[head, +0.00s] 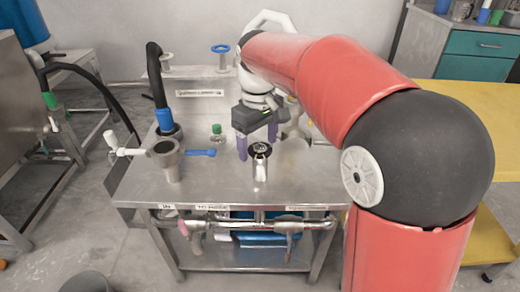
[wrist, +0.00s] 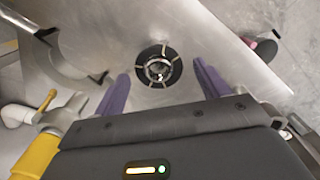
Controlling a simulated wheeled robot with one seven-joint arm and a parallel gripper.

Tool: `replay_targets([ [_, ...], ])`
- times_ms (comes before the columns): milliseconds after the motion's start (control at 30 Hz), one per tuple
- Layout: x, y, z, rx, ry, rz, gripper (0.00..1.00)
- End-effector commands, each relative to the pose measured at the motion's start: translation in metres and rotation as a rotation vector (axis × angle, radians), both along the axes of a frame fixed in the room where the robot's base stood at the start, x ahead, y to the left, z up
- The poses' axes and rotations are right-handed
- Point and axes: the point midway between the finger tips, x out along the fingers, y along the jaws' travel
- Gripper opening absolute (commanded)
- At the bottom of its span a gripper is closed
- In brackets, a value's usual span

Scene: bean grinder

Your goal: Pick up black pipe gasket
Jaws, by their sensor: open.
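The black pipe gasket (head: 261,148) is a dark ring on top of a short upright metal pipe (head: 260,170) on the steel table. In the wrist view the gasket (wrist: 176,71) shows as a black ring around the bright pipe mouth (wrist: 158,70), with small metal tabs across it.
The steel table (head: 225,195) is clear around the pipe. A grey funnel-like pipe (head: 171,165) with a blue handle (head: 201,153) stands left. A small green-capped jar (head: 217,132) and a black hose (head: 154,75) are behind. A yellow table (head: 470,120) is right.

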Motion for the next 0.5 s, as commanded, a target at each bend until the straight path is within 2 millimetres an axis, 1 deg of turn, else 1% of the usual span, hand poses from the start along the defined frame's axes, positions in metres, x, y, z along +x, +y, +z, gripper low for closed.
replay_targets([
  [300,0.0001,-0.0001,-0.001,0.0,0.0,0.0,0.74],
  [367,0.0001,-0.0001,-0.001,0.0,0.0,0.0,0.68],
  [500,0.0001,-0.0001,-0.0009,0.0,0.0,0.0,0.49],
])
